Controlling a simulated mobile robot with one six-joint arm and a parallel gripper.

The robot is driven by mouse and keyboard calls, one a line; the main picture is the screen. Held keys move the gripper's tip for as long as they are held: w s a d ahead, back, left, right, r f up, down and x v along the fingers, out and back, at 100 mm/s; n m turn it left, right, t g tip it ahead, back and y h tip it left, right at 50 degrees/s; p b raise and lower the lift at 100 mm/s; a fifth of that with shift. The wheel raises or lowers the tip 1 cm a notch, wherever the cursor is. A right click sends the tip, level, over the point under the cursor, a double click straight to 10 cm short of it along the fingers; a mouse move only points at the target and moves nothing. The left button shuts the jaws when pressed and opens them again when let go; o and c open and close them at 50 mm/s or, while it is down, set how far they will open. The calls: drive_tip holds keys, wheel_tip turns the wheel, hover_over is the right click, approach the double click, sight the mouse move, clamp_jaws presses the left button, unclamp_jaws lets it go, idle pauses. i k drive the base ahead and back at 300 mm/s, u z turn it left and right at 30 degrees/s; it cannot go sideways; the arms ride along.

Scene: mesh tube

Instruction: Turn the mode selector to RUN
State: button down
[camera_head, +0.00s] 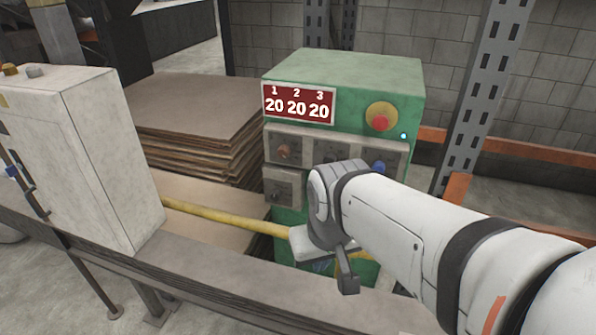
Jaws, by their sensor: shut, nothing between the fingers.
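A green machine cabinet (345,70) stands in the middle. Its front carries grey control plates with a brown round knob (283,152), a smaller control (276,196) below it and a blue control (378,168) at the right. No label is readable, so I cannot tell which is the mode selector. My gripper (347,280) is in front of the cabinet's lower part, below the control plates, pointing down. Its dark finger shows and it looks shut and empty. My wrist and arm hide part of the control panel's middle and lower right.
A red display (298,104) reads 20 20 20, beside a red button (380,122) on yellow. A yellow bar (225,218) runs left of my gripper. A grey rail (200,280) crosses in front. A white box (85,150) stands left, stacked boards (195,110) behind.

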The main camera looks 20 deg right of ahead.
sight(276, 195)
drive_tip(key=z, duration=0.1)
drive_tip(key=k, duration=1.05)
drive_tip(key=u, duration=0.75)
drive_tip(key=i, duration=1.6)
drive_tip(key=z, duration=0.65)
